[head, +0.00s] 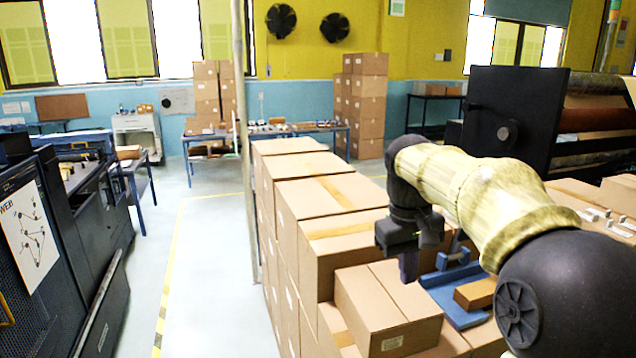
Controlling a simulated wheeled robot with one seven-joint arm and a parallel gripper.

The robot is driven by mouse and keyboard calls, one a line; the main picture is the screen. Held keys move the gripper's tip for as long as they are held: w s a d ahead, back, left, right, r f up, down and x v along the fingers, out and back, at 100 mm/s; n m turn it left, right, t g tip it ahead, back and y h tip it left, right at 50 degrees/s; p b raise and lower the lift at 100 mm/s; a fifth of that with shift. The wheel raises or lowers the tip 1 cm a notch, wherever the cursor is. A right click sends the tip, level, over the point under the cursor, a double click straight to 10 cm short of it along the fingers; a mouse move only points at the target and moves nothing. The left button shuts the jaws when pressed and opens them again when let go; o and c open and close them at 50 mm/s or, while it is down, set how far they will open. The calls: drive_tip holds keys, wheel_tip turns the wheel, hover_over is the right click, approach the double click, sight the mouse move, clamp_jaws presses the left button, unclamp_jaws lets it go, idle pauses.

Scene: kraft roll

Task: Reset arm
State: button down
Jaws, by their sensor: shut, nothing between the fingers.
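My arm (480,195) reaches in from the lower right, bent at the elbow, over stacked cardboard boxes. My gripper (408,266) points down at the arm's end, just above or beside the top of a near cardboard box (385,305). The dark fingers look closed with nothing held. Whether the fingertips touch the box cannot be told. A blue tray-like fixture (440,283) lies just right of my gripper, with a brown block (475,294) on it, partly hidden by my arm.
Tall box stacks (330,190) stand close to my gripper on the left. A dark roll machine (512,115) stands behind my arm. A thin pole (243,130) rises left of the boxes. The floor (215,260) is free between the boxes and the left machine (70,230).

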drive_tip(key=s+f+m, duration=0.1)
drive_tip(key=s+f, duration=0.4)
drive_tip(key=f, duration=0.3)
drive_tip(key=s+f+m+t+b, duration=0.1)
drive_tip(key=s+f, duration=0.3)
drive_tip(key=f, duration=0.4)
drive_tip(key=s+f+m+t+y, duration=0.1)
drive_tip(key=s+f, duration=0.4)
drive_tip(key=f, duration=0.3)
drive_tip(key=shift+s+a, duration=0.35)
drive_tip(key=shift+a, duration=0.1)
drive_tip(key=shift+w, duration=0.1)
